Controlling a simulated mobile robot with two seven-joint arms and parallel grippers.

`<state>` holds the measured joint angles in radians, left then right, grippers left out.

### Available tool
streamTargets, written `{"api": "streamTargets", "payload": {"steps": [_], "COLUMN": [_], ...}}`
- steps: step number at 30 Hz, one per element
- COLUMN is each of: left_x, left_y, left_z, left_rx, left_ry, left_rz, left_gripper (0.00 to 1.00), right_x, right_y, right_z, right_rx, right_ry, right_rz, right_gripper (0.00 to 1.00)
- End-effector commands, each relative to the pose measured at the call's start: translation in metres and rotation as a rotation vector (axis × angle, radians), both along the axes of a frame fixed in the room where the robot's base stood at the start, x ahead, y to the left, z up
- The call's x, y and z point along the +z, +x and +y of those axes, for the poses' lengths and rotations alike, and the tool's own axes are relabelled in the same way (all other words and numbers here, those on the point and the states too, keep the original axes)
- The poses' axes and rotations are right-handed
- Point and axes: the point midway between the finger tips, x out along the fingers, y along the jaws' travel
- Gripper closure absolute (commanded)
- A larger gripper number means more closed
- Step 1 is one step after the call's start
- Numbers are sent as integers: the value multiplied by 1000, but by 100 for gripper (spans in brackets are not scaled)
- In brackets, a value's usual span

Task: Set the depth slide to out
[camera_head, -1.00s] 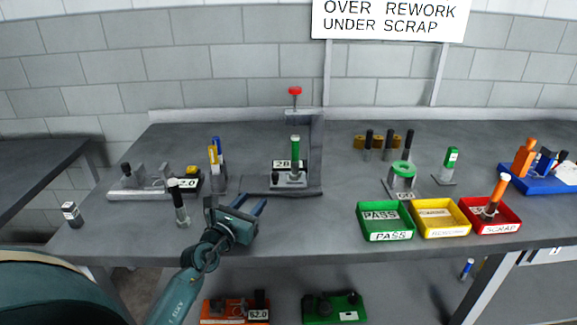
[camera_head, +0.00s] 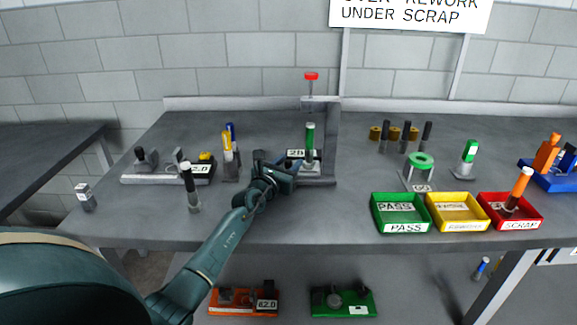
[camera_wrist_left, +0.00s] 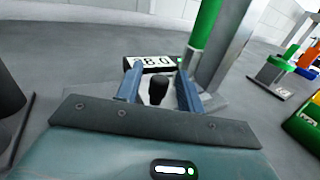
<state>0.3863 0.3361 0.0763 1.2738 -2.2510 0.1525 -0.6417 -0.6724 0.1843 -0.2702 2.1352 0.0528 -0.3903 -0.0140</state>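The press station (camera_head: 328,150) stands at the back middle of the bench, with a green-topped post (camera_head: 310,136) and a red knob (camera_head: 311,77) above. In the left wrist view, a small black knob (camera_wrist_left: 158,88), which looks like the depth slide's handle, sticks up in front of a display (camera_wrist_left: 152,63) partly reading "8.0". My left gripper (camera_wrist_left: 158,92) is open, with one blue finger on each side of the black knob; I cannot tell whether they touch it. In the head view the left gripper (camera_head: 290,170) covers the station's front and the knob. My right gripper is not in view.
The green post (camera_wrist_left: 205,25) and grey upright (camera_wrist_left: 228,50) rise close to the right finger. A green tray (camera_head: 400,228), yellow tray (camera_head: 458,228) and red tray (camera_head: 512,226) stand to the right. A black-topped post (camera_head: 190,185) stands left of my arm.

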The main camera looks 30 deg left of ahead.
Motion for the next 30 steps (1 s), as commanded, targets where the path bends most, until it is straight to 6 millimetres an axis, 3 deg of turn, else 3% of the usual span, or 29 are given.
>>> {"api": "streamTargets", "payload": {"steps": [9,23,30], "left_x": [0,0,0], "left_y": [2,2,2], "left_z": [1,0,0], "left_rx": [0,0,0], "left_ry": [0,0,0], "left_rz": [1,1,1], "left_gripper": [62,100,100], "right_x": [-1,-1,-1], "right_y": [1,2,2], "right_z": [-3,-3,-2], "right_rx": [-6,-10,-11], "right_ry": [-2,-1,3], "right_rz": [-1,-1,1], "right_gripper": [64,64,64]}}
